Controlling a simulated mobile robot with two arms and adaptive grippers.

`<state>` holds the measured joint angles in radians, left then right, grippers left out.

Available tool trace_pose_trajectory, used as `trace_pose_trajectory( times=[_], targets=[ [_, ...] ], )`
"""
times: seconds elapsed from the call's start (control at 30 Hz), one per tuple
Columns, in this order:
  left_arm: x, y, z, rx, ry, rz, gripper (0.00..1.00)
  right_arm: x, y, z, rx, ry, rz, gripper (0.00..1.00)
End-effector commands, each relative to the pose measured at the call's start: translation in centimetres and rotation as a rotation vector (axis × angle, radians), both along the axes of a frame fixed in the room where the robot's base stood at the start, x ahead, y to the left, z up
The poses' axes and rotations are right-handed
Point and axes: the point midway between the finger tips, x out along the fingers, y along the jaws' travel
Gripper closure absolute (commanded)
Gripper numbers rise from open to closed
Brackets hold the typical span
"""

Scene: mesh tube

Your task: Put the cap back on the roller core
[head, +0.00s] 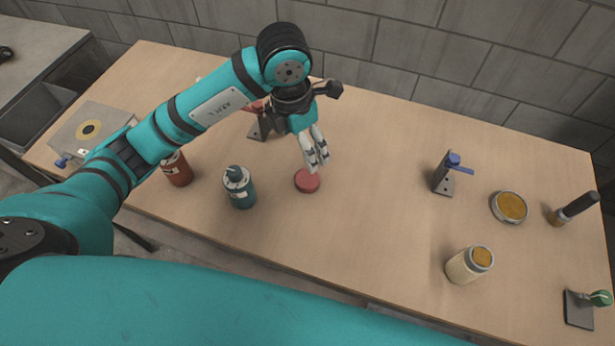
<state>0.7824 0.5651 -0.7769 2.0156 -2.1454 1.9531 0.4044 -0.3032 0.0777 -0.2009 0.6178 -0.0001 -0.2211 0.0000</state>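A round red disc (307,181), which looks like the cap, lies flat on the wooden table near its middle. My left gripper (318,166) reaches in from the left and points down just above and behind the disc. Its pale fingertips look close together, and I cannot tell how far apart they are. Nothing is visibly held. A dark bracket (258,130) stands behind my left wrist with a reddish part at its top. My arm hides much of it, so I cannot tell whether it holds the roller core. My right gripper is not in view.
A teal bottle (240,188) and a red bottle (177,170) stand left of the disc. To the right are a blue-topped bracket (444,178), an amber-filled tin (510,207), a beige jar (468,266) and a black-handled tool (578,206).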

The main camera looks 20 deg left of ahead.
Motion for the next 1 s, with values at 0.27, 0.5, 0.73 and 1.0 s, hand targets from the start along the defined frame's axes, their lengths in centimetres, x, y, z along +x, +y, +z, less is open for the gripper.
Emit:
trace_pose_trajectory(
  times=[0.27,0.5,0.73,1.0],
  targets=[
    [0.4,-0.5,-5.5,-0.001,0.003,0.0,0.17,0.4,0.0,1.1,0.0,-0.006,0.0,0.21],
    [0.7,-0.5,-7.2,-0.002,-0.001,-0.001,0.17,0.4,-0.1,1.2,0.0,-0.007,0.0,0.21],
    [0.7,-0.5,-7.2,-0.002,-0.001,-0.001,0.17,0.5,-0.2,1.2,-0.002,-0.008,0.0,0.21],
    [0.0,-0.8,-9.9,-0.003,0.006,0.0,0.17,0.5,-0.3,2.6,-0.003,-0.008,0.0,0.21]
  ],
)
